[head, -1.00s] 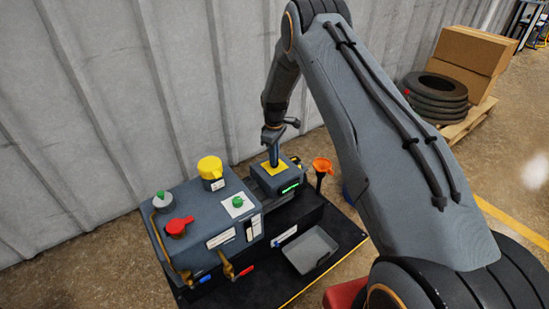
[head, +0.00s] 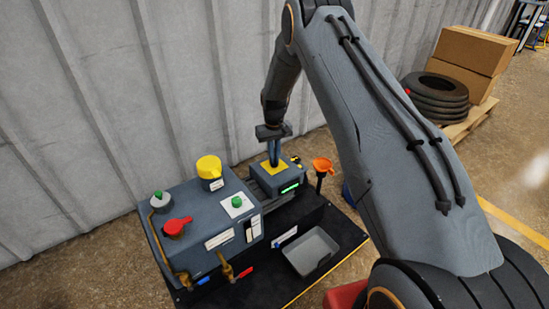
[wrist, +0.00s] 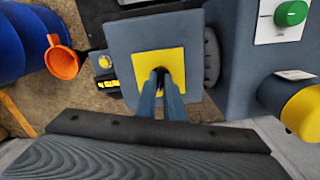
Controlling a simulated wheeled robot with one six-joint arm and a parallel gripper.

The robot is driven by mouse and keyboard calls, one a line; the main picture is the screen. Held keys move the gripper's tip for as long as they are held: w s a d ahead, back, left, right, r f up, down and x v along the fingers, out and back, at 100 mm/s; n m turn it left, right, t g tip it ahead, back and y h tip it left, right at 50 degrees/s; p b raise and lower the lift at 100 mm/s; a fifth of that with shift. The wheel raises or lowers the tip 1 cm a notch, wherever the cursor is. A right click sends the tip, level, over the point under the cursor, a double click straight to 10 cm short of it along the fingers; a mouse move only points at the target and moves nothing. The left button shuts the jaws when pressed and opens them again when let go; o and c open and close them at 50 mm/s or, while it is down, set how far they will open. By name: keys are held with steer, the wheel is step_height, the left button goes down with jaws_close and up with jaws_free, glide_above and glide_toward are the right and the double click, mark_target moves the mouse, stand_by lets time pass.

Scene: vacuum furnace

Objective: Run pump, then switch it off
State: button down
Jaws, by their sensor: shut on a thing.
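The pump unit (head: 205,215) is a grey block on a black base. On its right part is a grey box (head: 258,180) with a yellow plate (head: 283,168) on top; the plate also shows in the wrist view (wrist: 142,60). My gripper (head: 275,163) points down at the plate. In the wrist view my gripper (wrist: 160,80) is shut on a small dark switch knob (wrist: 160,71) in the middle of the plate; the fingers mostly hide it. A green strip (head: 291,188) is lit on the box's front.
The block carries a green button (head: 237,202), a yellow cap (head: 209,166), a red knob (head: 176,226) and a green-topped cap (head: 160,198). An orange funnel (head: 322,164) stands right of the box. A grey tray (head: 311,252) lies in front. A corrugated wall (head: 100,100) is close behind.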

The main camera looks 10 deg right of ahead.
steer(key=shift+w+m, duration=0.1)
steer(key=shift+m, duration=1.1)
steer(key=shift+r, duration=0.1)
steer(key=c, duration=1.9)
jaws_free()
steer(key=shift+o, duration=0.2)
step_height(320, 180, up, 8)
steer(key=shift+f, duration=0.2)
